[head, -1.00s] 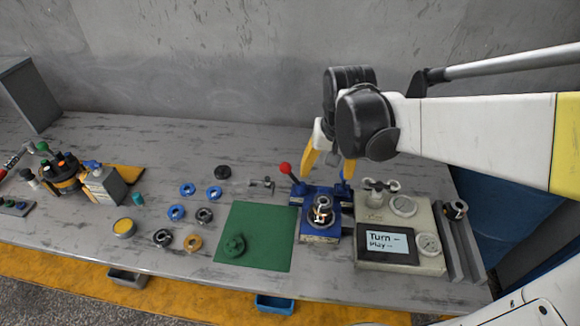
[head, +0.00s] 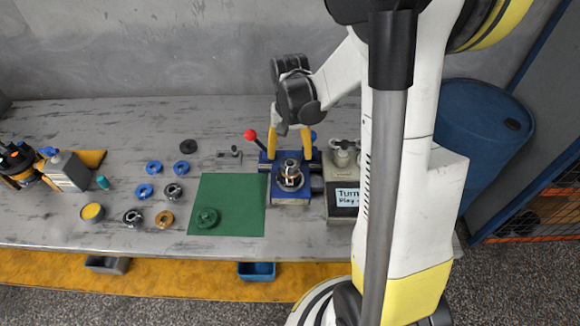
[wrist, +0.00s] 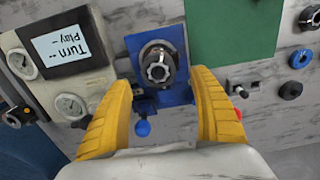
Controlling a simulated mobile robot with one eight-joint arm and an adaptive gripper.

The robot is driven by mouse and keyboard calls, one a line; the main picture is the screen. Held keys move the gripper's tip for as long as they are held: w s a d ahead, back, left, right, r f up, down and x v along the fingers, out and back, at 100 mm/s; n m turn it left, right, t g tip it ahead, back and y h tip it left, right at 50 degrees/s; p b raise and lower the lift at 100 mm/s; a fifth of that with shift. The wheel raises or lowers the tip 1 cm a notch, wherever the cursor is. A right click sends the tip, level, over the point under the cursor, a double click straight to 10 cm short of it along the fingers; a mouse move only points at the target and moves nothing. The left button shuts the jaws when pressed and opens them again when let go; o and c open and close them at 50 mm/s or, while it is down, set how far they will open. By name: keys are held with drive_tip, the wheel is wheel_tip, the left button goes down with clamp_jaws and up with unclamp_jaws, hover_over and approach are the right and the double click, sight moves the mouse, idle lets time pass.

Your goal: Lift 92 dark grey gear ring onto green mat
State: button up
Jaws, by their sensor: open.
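A dark ring with a light metal toothed centre (head: 291,174) sits in the blue fixture (head: 291,196). It also shows in the wrist view (wrist: 158,65). I cannot read a number on it. My gripper (head: 290,146) is open and empty, its yellow fingers pointing down above the back of the fixture. In the wrist view my gripper (wrist: 160,82) spreads its fingers either side of the fixture, apart from the ring. The green mat (head: 235,190) lies left of the fixture with a green round part (head: 207,217) on it. Two dark grey rings (head: 174,192) (head: 133,217) lie left of the mat.
A red-knobbed lever (head: 251,134) stands at the fixture's back left. A beige gauge box with a screen (head: 343,200) is close on the right. Blue rings (head: 153,167), a black disc (head: 188,146) and a bronze ring (head: 165,218) lie left. Most of the mat is free.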

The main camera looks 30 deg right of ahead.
sight(291, 160)
wheel_tip(291, 160, down, 5)
drive_tip(key=shift+d+r+b, duration=0.1)
drive_tip(key=shift+r+b, duration=0.1)
drive_tip(key=shift+b, duration=0.75)
drive_tip(key=shift+r, duration=0.1)
drive_tip(key=shift+c, duration=0.2)
drive_tip(key=c, duration=1.5)
drive_tip(key=shift+r, duration=0.1)
drive_tip(key=shift+r+p, duration=0.4)
drive_tip(key=shift+r, duration=0.15)
wheel_tip(291, 160, up, 3)
drive_tip(key=shift+p, duration=0.7)
drive_tip(key=s+d+r+p, duration=0.1)
drive_tip(key=s+d+r, duration=0.1)
drive_tip(key=s, duration=0.1)
drive_tip(key=s+d+r+p, duration=0.1)
drive_tip(key=s+d+r, duration=0.1)
drive_tip(key=s+d, duration=0.1)
drive_tip(key=s+d+r+p, duration=0.1)
drive_tip(key=s+d+r, duration=0.1)
drive_tip(key=s, duration=0.1)
drive_tip(key=shift+d+r, duration=0.2)
drive_tip(key=shift+r, duration=0.15)
drive_tip(key=shift+r, duration=0.1)
